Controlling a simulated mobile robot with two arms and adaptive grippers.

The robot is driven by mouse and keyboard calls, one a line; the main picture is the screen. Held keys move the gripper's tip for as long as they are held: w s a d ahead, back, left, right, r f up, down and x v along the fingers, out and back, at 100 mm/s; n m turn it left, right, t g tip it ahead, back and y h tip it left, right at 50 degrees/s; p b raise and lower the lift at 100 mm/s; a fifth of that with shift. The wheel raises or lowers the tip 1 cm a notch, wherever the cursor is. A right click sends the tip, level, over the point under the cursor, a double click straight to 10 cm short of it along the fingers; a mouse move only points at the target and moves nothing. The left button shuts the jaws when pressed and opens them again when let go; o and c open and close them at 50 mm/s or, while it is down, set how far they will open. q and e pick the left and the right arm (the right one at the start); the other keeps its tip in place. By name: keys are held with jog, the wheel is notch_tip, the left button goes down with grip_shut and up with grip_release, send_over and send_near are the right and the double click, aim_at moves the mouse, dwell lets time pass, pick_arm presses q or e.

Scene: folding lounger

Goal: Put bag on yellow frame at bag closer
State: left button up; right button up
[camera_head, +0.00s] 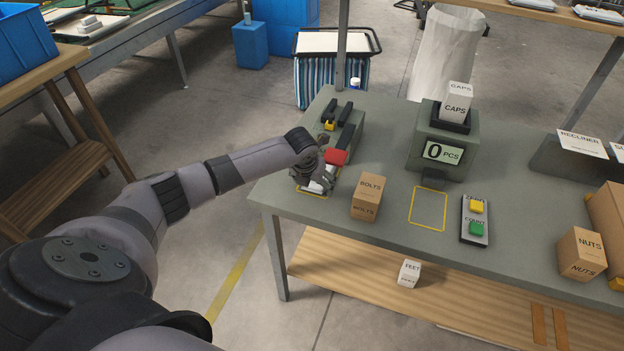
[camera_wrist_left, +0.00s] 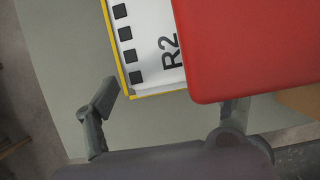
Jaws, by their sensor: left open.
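The bag (camera_wrist_left: 148,45) is white, with a row of black squares and the mark "R2". In the left wrist view it lies flat inside the yellow frame (camera_wrist_left: 116,62), close to its edges. In the head view the bag (camera_head: 317,187) shows as a small white patch below my left gripper (camera_head: 322,178). The bag closer (camera_head: 350,128) is grey-green with black bars and a red part (camera_head: 335,156). The red part hides some of the bag in the wrist view. My left gripper is open, its fingers apart (camera_wrist_left: 165,108) and clear of the bag. My right gripper is out of view.
A bolts box (camera_head: 368,197) stands just right of my left gripper. Farther right on the table (camera_head: 390,234) are a counting scale (camera_head: 444,140), an empty yellow outline (camera_head: 428,208) and a button panel (camera_head: 475,220). A nuts box (camera_head: 581,254) is at the right.

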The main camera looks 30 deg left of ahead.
pick_arm(q)
jog(key=v, duration=1.2)
jog(key=shift+f, duration=0.1)
